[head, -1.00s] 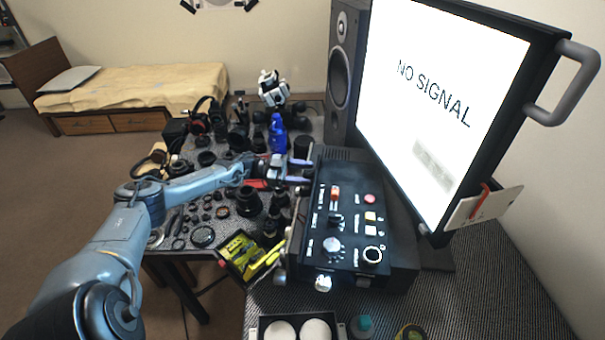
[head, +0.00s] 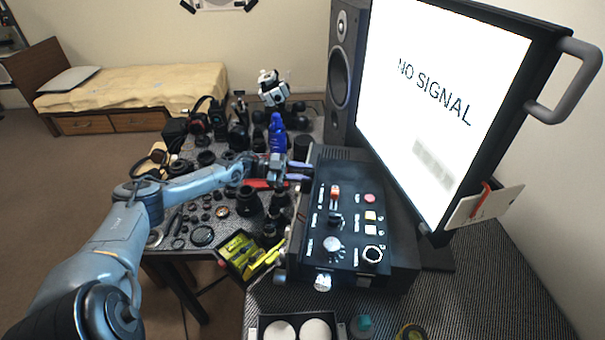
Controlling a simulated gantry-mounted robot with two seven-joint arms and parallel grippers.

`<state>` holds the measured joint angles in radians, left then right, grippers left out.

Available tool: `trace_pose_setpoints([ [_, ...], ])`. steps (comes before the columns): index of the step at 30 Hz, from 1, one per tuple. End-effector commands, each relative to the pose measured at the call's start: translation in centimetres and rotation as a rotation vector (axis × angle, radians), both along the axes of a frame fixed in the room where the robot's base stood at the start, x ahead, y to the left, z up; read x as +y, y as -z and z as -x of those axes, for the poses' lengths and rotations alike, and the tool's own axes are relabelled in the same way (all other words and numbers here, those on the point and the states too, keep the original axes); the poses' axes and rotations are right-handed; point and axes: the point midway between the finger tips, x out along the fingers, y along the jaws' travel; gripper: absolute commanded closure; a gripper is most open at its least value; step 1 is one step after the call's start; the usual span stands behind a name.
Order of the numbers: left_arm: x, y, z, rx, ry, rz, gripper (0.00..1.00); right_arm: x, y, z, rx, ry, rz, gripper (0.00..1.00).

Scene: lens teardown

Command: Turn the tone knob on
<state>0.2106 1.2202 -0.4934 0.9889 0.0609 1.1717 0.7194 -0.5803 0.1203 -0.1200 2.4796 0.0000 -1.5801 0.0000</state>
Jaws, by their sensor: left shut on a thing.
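A black control box (head: 346,222) with knobs, switches and buttons on its top panel stands in the middle of the head view. My left gripper (head: 300,171) is at the far part of the box's left side, its two fingers pointing right at that side. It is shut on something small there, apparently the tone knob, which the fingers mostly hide. The labels are too small to read. A large silver knob (head: 333,244) and a row of smaller controls on the top panel are untouched. My right gripper is not in view.
A large monitor (head: 440,100) reading "NO SIGNAL" stands right of the box, a speaker (head: 342,62) behind. Lenses and a blue bottle (head: 277,134) crowd the table near my left gripper. A tray with yellow items (head: 240,251) lies left of the box.

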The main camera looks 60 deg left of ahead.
Motion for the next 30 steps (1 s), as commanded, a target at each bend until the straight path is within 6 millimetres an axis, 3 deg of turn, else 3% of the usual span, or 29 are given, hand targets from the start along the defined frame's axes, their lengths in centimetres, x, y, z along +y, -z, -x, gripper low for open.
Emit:
trace_pose_setpoints([
  [18,0.0,0.2,0.1,-0.367,0.000,-0.431,0.99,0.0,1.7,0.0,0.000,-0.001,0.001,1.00],
  [30,0.0,0.2,0.0,-0.517,-0.001,-0.605,0.99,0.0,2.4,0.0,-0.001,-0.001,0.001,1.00],
])
